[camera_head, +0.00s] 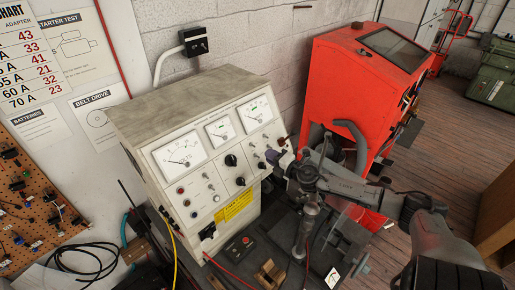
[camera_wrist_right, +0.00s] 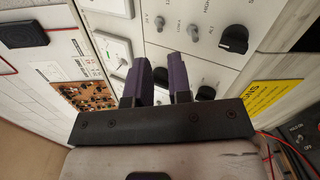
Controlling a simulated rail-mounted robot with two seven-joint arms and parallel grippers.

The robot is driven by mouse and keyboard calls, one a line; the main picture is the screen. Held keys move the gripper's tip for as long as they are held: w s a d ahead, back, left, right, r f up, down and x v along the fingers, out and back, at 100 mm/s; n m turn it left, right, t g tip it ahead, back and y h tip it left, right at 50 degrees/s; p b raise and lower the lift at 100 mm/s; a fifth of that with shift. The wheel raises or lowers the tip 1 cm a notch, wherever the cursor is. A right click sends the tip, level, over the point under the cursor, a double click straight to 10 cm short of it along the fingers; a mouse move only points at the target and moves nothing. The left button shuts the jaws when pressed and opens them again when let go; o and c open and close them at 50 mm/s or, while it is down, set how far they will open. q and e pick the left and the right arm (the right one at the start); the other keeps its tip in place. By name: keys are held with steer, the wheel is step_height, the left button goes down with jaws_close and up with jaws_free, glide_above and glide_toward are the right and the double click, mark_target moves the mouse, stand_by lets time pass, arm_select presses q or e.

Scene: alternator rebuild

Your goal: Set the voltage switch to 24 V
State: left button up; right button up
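A cream test bench (camera_head: 215,215) stands against the wall, its sloped panel carrying meters, knobs and small toggle switches. I cannot read the labels well enough to tell which control is the voltage switch. Two toggles, one upper left (camera_wrist_right: 159,22) and one beside it (camera_wrist_right: 193,30), show in the right wrist view, with a black knob (camera_wrist_right: 234,39) to their right. My right gripper (camera_head: 274,157) is at the panel's right end; its purple fingers (camera_wrist_right: 161,84) are apart with a narrow gap, in front of the panel. Another black knob (camera_wrist_right: 205,93) is partly behind them. My left gripper is out of view.
A red cabinet (camera_head: 335,85) stands right of the bench. A small black box with a red button (camera_head: 238,247) and loose cables (camera_head: 85,258) lie at the front. A pegboard (camera_head: 30,195) of small parts is at left. Open wooden floor lies at right.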

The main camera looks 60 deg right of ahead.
mark_target(253, 146)
steer(key=shift+p+x, duration=0.35)
steer(key=shift+x, duration=3.3)
jaws_close()
